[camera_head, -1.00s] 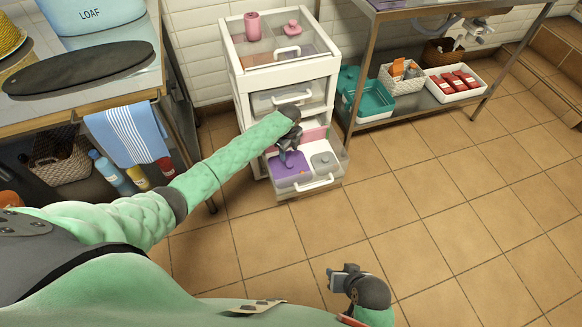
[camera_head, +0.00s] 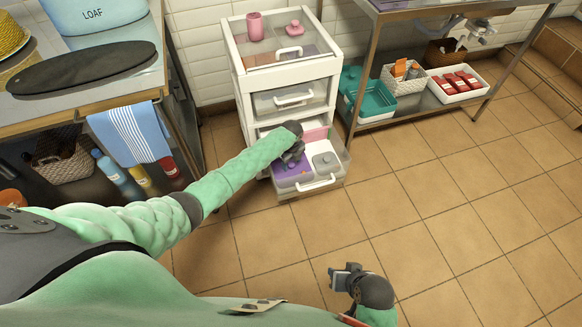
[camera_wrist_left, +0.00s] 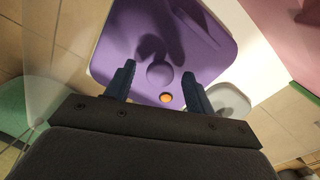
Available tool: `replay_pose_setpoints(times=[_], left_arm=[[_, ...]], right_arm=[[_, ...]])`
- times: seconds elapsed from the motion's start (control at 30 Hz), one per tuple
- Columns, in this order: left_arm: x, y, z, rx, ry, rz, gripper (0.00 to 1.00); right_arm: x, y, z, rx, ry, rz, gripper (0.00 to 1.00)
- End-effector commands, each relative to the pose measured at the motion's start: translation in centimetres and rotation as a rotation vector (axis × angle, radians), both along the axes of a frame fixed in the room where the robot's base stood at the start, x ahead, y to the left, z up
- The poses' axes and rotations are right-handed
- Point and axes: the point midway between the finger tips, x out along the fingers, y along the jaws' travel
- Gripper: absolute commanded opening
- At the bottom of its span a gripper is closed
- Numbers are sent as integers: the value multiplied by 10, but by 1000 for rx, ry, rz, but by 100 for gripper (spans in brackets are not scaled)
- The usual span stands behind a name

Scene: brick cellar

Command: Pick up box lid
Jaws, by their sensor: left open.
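A purple box lid (camera_head: 290,172) with a round knob lies in the open bottom drawer (camera_head: 310,190) of a white drawer unit. My left gripper (camera_head: 288,158) is above it and hides part of it. In the left wrist view the purple lid (camera_wrist_left: 208,50) fills the middle, and the open fingers of my left gripper (camera_wrist_left: 159,73) point at it. The lid's knob (camera_wrist_left: 159,75) shows between the fingertips; whether they reach down beside it I cannot tell. My right gripper (camera_head: 343,278) hangs low over the floor, away from the drawer.
A pale grey lid (camera_head: 325,161) with a knob sits right of the purple lid, and a pink item (camera_head: 315,135) lies behind. The drawer unit (camera_head: 290,80) rises behind my gripper. A metal shelf (camera_head: 430,105) with bins stands right. Tiled floor in front is clear.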

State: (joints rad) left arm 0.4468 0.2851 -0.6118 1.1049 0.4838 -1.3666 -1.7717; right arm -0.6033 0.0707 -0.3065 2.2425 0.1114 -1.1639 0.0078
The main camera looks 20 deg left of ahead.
Motion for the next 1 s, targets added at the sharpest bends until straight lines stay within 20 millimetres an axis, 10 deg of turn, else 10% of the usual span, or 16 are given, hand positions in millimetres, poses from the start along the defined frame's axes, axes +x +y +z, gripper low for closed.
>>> replay_pose_setpoints(times=[0.23,0.47,1.0], left_arm=[[0,0,-1,0,0,0,52],[0,0,-1,0,0,0,7],[1,0,31,0,-2,-1,7]], right_arm=[[-1,0,0,1,1,1,36],[0,0,0,0,0,0,36],[-1,-1,3,-1,3,1,36]])
